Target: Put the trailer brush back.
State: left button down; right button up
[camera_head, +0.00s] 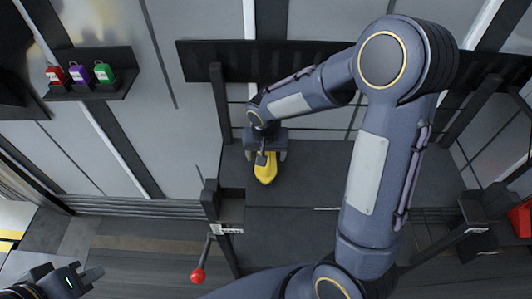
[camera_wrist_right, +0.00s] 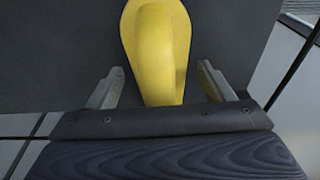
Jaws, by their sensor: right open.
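A yellow curved piece (camera_head: 265,170), which looks like the handle of the trailer brush, lies on a dark panel below the right gripper. In the right wrist view the yellow piece (camera_wrist_right: 160,50) sits between the two fingers of my right gripper (camera_wrist_right: 160,88). These fingers are open, with a gap showing on each side of it. No bristles show. In the head view my right gripper (camera_head: 266,155) is small and partly covered by its own wrist. My left gripper (camera_head: 86,279) is at the bottom left, open and empty, far from the yellow piece.
A lever with a red knob (camera_head: 197,275) stands at bottom centre-left. A red object (camera_head: 522,218) is at the right edge. Dark posts (camera_head: 219,95) flank the panel.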

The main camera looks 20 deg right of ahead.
jog(key=shift+r, duration=0.3)
jog(key=r, duration=0.3)
jog(key=s+r+p, duration=0.1)
jog(key=r, duration=0.6)
jog(key=shift+s+a+r, duration=0.15)
jog(key=shift+a+r, duration=0.1)
jog(key=shift+a, duration=0.1)
jog(key=shift+s+r+p, duration=0.2)
jog(key=shift+r+p, duration=0.1)
jog(key=shift+r, duration=0.25)
jog(key=s+r+n+t+y, duration=0.3)
jog(key=s+t+y, duration=0.1)
jog(key=s, duration=1.5)
jog(key=shift+n+y, duration=0.3)
jog(key=shift+s+r, duration=0.1)
jog(key=shift+r, duration=0.1)
notch_tip(320, 180, up, 5)
jog(key=p, duration=0.4)
jog(key=shift+f+p, duration=0.15)
jog(key=shift+p, duration=0.25)
